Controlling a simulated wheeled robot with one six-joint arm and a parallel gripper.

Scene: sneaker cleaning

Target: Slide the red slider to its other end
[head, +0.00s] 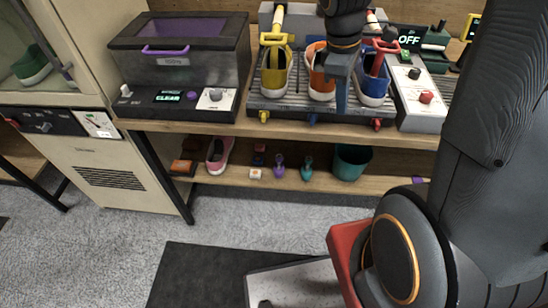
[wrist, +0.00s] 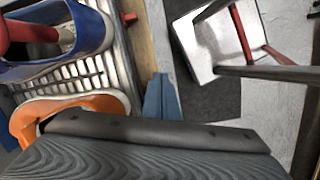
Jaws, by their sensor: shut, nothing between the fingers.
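The red slider (head: 377,124) is a small red tab low on the front edge of the shoe rack (head: 290,106), near its right end. It also shows in the wrist view (wrist: 130,18) at the rack's edge, near the top. My gripper (head: 341,108) points down at the rack's front edge, left of the red slider and apart from it. Its blue-grey fingers (wrist: 160,97) are together and hold nothing. I cannot tell whether the fingertips touch the rack.
A blue tab (head: 312,119) and a yellow tab (head: 264,117) sit farther left on the same edge. Yellow, orange (head: 320,85) and blue (head: 373,88) sneakers stand on the rack. A control box (head: 420,97) with a red knob is to the right.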

